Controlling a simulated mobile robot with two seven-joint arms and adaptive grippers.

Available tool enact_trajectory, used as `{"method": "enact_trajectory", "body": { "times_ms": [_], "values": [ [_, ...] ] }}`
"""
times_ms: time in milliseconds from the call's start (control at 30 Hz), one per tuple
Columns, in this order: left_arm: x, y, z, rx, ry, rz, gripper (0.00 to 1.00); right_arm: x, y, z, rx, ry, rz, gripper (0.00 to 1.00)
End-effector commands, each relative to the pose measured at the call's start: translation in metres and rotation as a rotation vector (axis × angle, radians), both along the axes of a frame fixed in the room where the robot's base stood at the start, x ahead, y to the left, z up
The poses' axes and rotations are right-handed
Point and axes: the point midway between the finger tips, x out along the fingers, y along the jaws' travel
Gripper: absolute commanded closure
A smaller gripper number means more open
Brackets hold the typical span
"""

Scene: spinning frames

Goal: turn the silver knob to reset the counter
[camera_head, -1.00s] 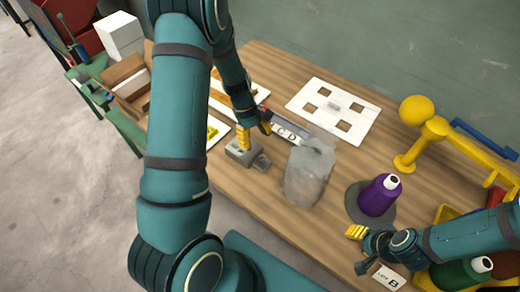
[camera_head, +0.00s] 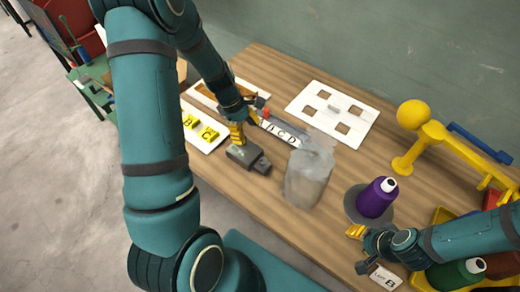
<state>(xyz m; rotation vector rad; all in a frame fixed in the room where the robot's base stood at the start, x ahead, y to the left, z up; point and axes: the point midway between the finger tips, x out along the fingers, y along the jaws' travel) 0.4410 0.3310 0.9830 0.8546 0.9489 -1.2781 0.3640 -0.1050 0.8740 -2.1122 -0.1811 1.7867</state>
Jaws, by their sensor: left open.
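A small grey block-shaped device (camera_head: 250,159), which looks like the counter, sits on the wooden table left of centre. A darker stub sticks out at its right end; I cannot tell whether this is the silver knob. My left gripper (camera_head: 237,136) reaches down from above with its yellow fingers right over the device's back edge. It is open, and I cannot tell whether the fingers touch the device. My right gripper (camera_head: 356,232) hangs at the table's front right, its yellow fingertips close together, away from the device.
A crumpled translucent grey bag (camera_head: 309,178) stands right of the device. A lettered strip (camera_head: 284,133) lies behind it. A white plate with square holes (camera_head: 332,113) lies farther back. A purple thread cone (camera_head: 377,198) and a yellow stand (camera_head: 430,135) are at the right.

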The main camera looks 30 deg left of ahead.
Motion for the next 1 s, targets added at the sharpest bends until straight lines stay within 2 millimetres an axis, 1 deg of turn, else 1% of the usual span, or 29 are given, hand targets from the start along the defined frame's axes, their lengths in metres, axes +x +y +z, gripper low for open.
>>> {"method": "enact_trajectory", "body": {
  "times_ms": [67, 167, 267, 600, 700, 833, 1000],
  "values": [
    [-0.002, -0.001, -0.002, -0.001, 0.001, 0.032, 0.37, 0.000, 0.000, 0.001, 0.000, 0.001, 0.000, 0.53],
    [-0.001, -0.005, -0.013, -0.001, 0.003, 0.032, 0.37, -0.001, 0.000, -0.002, 0.000, 0.001, -0.001, 0.53],
    [-0.001, -0.012, -0.029, -0.002, 0.005, 0.029, 0.37, 0.000, 0.000, -0.005, -0.001, 0.001, -0.001, 0.53],
    [0.003, -0.037, -0.091, -0.001, 0.004, 0.029, 0.37, 0.000, 0.000, -0.016, -0.003, 0.002, -0.001, 0.53],
    [0.004, -0.043, -0.105, -0.001, 0.004, 0.030, 0.37, 0.000, 0.000, -0.018, -0.004, 0.002, -0.001, 0.53],
    [0.005, -0.048, -0.118, 0.000, 0.002, 0.028, 0.37, 0.000, 0.000, -0.019, -0.004, 0.002, -0.001, 0.53],
    [0.006, -0.052, -0.126, 0.000, 0.000, 0.028, 0.37, 0.000, 0.001, -0.020, -0.004, 0.002, -0.001, 0.53]
  ]
}}
